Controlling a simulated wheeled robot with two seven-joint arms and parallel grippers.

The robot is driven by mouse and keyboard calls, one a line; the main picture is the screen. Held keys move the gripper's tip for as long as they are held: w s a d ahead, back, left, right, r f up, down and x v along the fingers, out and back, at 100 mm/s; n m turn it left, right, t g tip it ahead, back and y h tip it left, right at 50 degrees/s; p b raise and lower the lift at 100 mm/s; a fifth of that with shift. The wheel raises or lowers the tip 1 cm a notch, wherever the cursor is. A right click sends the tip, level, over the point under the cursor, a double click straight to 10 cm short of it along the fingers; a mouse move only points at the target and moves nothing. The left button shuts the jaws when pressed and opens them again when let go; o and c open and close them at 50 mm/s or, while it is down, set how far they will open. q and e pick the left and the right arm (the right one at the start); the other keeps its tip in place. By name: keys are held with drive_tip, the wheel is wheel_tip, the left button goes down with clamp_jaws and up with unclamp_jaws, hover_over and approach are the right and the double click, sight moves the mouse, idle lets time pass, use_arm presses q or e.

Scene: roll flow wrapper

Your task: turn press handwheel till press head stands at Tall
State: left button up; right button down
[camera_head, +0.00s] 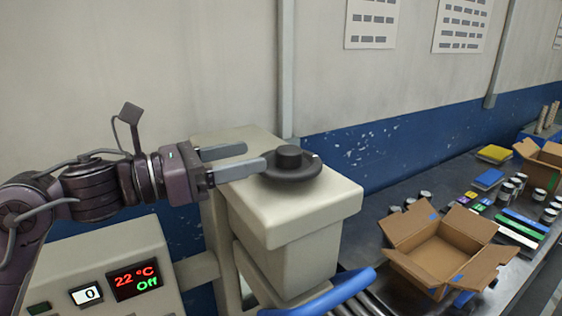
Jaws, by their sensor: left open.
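The press handwheel (293,170) is a dark round wheel with a raised hub, lying flat on top of the beige press head (305,205). My left gripper (256,160) comes in from the left with its two grey fingers spread apart. The nearer finger's tip is at the wheel's left rim and overlaps it in the picture; I cannot tell whether it touches. The farther finger ends short of the wheel, behind and to the left. Nothing is between the fingers. No scale or Tall mark can be seen. My right gripper is not in view.
A panel (110,280) at the lower left reads 0, 22 °C and Off. A blue bar (325,301) and rollers lie below the press. An open cardboard box (440,255) stands on the table at right, with cans and coloured packs beyond. A wall is behind.

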sight(277, 154)
use_arm(q)
drive_tip(key=shift+f+p, duration=0.2)
drive_tip(key=shift+p, duration=0.1)
drive_tip(key=p+x, duration=0.3)
drive_tip(key=x, duration=0.3)
drive_tip(key=shift+w+d, duration=0.15)
drive_tip(key=shift+w, duration=0.1)
drive_tip(key=shift+w+d+f+p, duration=0.1)
drive_tip(key=shift+w+d+p, duration=0.1)
drive_tip(key=shift+d+p, duration=0.2)
drive_tip(key=shift+f, duration=0.1)
drive_tip(key=shift+c, duration=0.2)
drive_tip(key=c, duration=0.9)
